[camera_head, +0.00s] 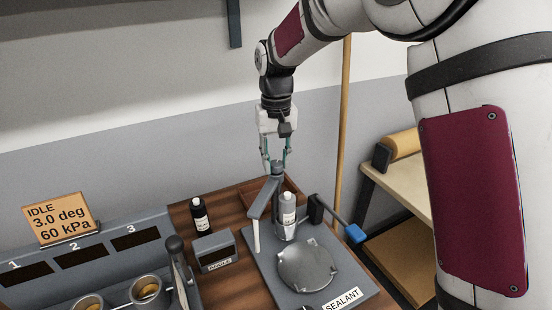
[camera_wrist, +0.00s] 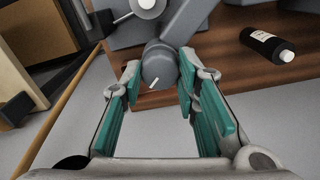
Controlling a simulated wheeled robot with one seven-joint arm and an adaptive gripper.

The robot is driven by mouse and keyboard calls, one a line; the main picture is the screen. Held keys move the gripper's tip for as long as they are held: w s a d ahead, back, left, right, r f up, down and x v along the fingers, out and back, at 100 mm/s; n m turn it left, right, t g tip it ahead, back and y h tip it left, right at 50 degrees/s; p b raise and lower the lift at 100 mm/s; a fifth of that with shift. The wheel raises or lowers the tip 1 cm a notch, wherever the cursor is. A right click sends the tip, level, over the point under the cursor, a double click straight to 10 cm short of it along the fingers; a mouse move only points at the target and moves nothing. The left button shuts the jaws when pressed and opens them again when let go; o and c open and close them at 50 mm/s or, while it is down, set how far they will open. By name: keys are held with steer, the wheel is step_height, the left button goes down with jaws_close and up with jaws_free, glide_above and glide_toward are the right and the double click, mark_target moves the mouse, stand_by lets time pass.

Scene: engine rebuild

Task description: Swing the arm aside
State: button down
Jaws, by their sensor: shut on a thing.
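The dark grey swing arm (camera_head: 264,200) is on the sealant station (camera_head: 268,262). It reaches from its round pivot head toward the front left, and a white nozzle (camera_head: 256,236) hangs from its free end. My gripper (camera_head: 276,168) points down from above and is shut on the round pivot head. In the wrist view the pivot head (camera_wrist: 158,64) sits between the teal finger pads, with the arm running off up and right. A grey round plate (camera_head: 306,266) lies at the front of the station. The nozzle does not hang over it; it is to the plate's left.
A grey-white bottle (camera_head: 287,218) stands right beside the arm. A blue-ended lever (camera_head: 354,234) juts out to the right. A black bottle (camera_head: 200,216) and a small labelled grey block (camera_head: 214,252) stand to the left. A wooden tray is behind, near the wall.

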steer(key=m, duration=0.4)
steer(key=shift+m+p, duration=0.3)
steer(key=shift+r+m+p, duration=0.1)
steer(key=shift+m+p, duration=0.2)
steer(key=shift+m, duration=1.7)
steer(key=c, duration=1.2)
jaws_free()
step_height(320, 180, up, 7)
steer(key=shift+r, duration=0.2)
